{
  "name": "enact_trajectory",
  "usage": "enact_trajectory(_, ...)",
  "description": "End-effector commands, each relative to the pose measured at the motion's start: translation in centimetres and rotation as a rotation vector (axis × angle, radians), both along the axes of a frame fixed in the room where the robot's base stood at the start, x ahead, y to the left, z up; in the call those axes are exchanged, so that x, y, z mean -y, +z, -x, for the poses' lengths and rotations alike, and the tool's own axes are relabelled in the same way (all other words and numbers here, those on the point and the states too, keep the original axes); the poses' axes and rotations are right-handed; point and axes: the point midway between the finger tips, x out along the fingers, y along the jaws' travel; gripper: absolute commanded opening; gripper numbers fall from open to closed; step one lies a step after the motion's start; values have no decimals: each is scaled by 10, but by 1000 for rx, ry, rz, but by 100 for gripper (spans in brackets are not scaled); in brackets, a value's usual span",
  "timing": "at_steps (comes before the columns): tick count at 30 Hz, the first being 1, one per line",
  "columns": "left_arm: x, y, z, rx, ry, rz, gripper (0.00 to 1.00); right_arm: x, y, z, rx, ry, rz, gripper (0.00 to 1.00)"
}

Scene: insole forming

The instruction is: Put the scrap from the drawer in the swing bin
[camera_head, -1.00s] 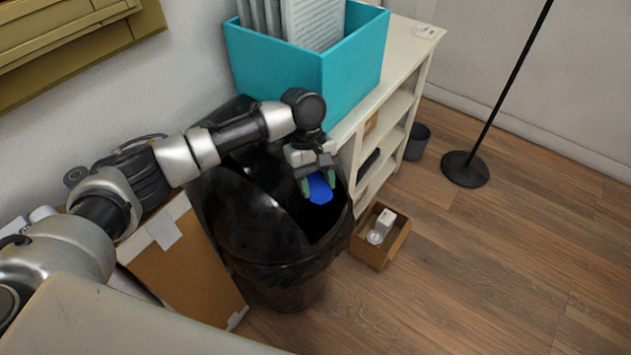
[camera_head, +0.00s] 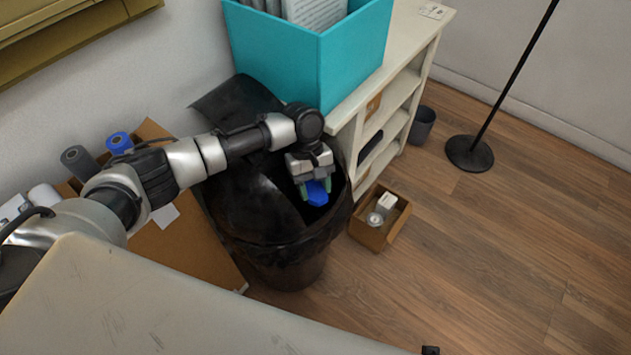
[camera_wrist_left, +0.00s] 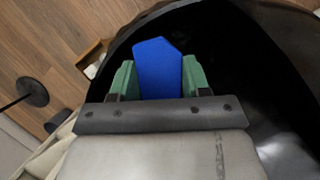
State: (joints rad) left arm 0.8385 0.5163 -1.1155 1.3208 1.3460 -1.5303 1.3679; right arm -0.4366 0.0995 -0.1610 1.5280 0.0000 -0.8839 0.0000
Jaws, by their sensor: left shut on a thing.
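The scrap is a small blue piece (camera_head: 317,194) held between the green fingertips of my left gripper (camera_head: 315,187). It also shows in the left wrist view (camera_wrist_left: 158,68), where my left gripper (camera_wrist_left: 160,78) is shut on it. The swing bin (camera_head: 262,225) is black, with its lid tilted and an opening at the right side. My left gripper points down at this opening, with the scrap over or just inside it. In the left wrist view the bin's dark rim and interior (camera_wrist_left: 232,50) surround the scrap. The drawer is not in view. My right gripper is not in view.
A white shelf (camera_head: 398,88) with a turquoise box (camera_head: 300,55) stands behind the bin. A small open carton (camera_head: 366,232) lies on the floor right of it. A cardboard box (camera_head: 190,248) with rolls stands left.

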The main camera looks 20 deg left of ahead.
Motion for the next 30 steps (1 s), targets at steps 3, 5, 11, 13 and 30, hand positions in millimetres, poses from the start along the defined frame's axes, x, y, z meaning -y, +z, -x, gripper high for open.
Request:
enact_trajectory(3, 0, 0, 0, 0, 0, 0, 25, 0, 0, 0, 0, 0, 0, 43)
enact_trajectory(5, 0, 0, 0, 0, 0, 0, 25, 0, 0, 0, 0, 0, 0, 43)
enact_trajectory(11, 0, 0, 0, 0, 0, 0, 77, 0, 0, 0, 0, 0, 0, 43)
enact_trajectory(13, 0, 0, 0, 0, 0, 0, 77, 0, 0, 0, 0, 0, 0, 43)
enact_trajectory(30, -13, 51, -16, 2, 1, 1, 77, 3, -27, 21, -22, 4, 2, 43)
